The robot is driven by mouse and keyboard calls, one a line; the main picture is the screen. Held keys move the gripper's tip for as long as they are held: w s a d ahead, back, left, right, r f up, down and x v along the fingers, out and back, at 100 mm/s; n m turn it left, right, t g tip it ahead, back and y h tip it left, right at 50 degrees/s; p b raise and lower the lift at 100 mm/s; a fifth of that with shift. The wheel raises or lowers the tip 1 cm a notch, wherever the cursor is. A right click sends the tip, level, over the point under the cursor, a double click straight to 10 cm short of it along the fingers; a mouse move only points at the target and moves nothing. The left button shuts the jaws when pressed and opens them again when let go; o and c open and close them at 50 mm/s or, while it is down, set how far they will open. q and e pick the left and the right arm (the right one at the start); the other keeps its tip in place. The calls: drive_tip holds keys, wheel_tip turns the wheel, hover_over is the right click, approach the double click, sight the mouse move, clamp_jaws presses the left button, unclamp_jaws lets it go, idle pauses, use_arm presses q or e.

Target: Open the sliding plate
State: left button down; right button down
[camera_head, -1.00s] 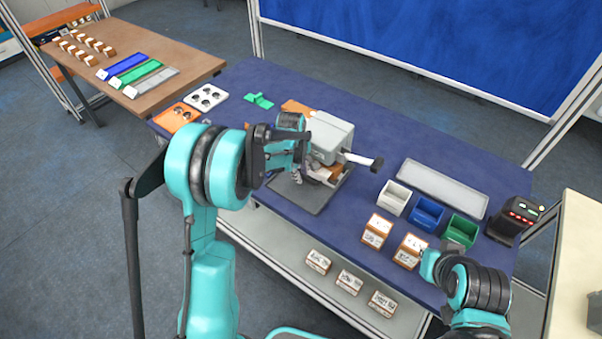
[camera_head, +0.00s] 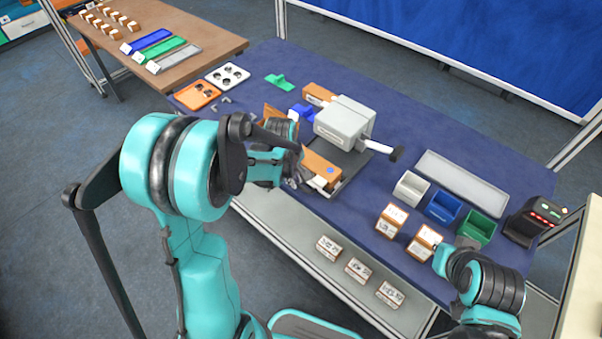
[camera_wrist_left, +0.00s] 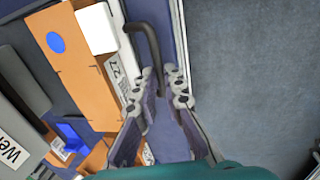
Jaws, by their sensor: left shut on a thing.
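The grey press-like machine (camera_head: 345,120) stands on a dark base plate on the blue table. A black bent handle (camera_wrist_left: 153,45) runs from the plate side down between my left fingers. My left gripper (camera_wrist_left: 163,100) is shut on this handle; in the head view its fingers are mostly hidden beside the plate's front end. The right gripper's fingers cannot be made out.
Bins (camera_head: 443,207) and a grey tray (camera_head: 462,180) stand at right, with a black scanner device (camera_head: 535,222) beyond. Boxes (camera_head: 392,220) stand in front of the bins. The table's front edge lies close to my left gripper.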

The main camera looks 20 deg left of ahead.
use_arm(q)
drive_tip(key=c, duration=1.6)
unclamp_jaws()
wheel_tip(320, 180, up, 12)
drive_tip(key=s, duration=0.2)
drive_tip(key=shift+a, duration=0.4)
drive_tip(key=s+d+m+t+b, duration=0.3)
drive_tip(key=s+d+m+t, duration=0.2)
drive_tip(key=s+m, duration=0.8)
drive_tip(key=shift+s+d+f+m+y, duration=0.2)
drive_tip(key=shift+f+m+y, duration=0.1)
drive_tip(key=shift+m, duration=0.3)
